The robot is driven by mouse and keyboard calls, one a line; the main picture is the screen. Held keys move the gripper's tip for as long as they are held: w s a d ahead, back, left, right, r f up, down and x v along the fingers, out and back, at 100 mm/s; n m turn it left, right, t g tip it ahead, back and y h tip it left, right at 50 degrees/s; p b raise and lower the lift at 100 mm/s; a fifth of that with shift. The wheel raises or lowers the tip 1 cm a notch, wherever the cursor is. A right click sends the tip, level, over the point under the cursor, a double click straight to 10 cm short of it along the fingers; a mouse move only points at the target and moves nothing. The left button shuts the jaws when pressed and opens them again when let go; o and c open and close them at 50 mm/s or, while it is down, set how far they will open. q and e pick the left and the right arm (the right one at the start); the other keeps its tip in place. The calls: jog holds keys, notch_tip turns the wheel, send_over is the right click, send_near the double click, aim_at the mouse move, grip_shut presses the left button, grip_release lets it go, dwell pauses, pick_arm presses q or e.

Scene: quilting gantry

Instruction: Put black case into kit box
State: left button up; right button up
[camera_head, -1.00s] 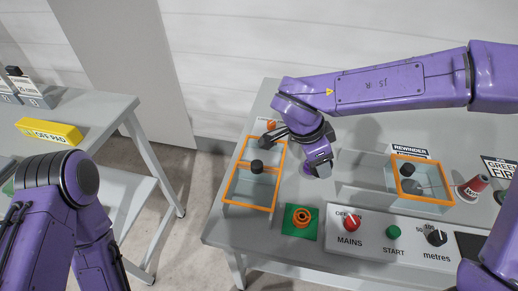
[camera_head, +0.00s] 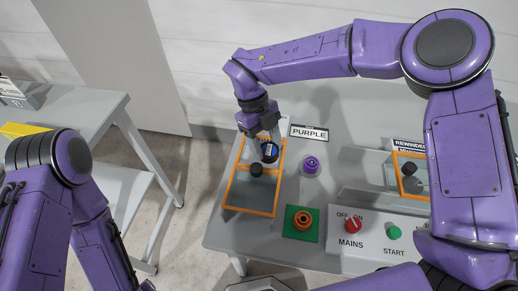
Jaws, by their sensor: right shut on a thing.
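My right gripper (camera_head: 267,142) points down over the far right part of an orange-rimmed clear box (camera_head: 236,209), which looks like the kit box. It is shut on a small dark round thing with a blue patch, which looks like the black case (camera_head: 269,153). Whether the case touches the box is hard to tell.
A purple bobbin (camera_head: 311,165) stands right of the box, before a PURPLE sign (camera_head: 310,132). An orange bobbin (camera_head: 302,221) sits on a green square in front. A control panel (camera_head: 372,235) and a second orange-rimmed box (camera_head: 399,188) are further right. A gap separates the left table (camera_head: 95,103).

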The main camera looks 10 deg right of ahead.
jog(key=shift+w+a+f, duration=0.25)
jog(key=shift+f, duration=0.2)
jog(key=shift+w+a+f, duration=0.2)
jog(key=shift+w+f, duration=0.05)
jog(key=shift+f, duration=0.15)
jog(key=f, duration=0.1)
jog(key=f+p, duration=0.1)
jog(key=f, duration=0.1)
jog(key=shift+w+a+f, duration=0.15)
jog(key=shift+w+a, duration=0.05)
jog(key=shift+a, duration=0.15)
jog(key=shift+d+f, duration=0.1)
jog(key=shift+f, duration=0.2)
jog(key=shift+f, duration=0.1)
jog(key=o, duration=0.8)
jog(key=shift+c, duration=0.2)
jog(key=b+v, duration=0.1)
jog(key=v, duration=1.1)
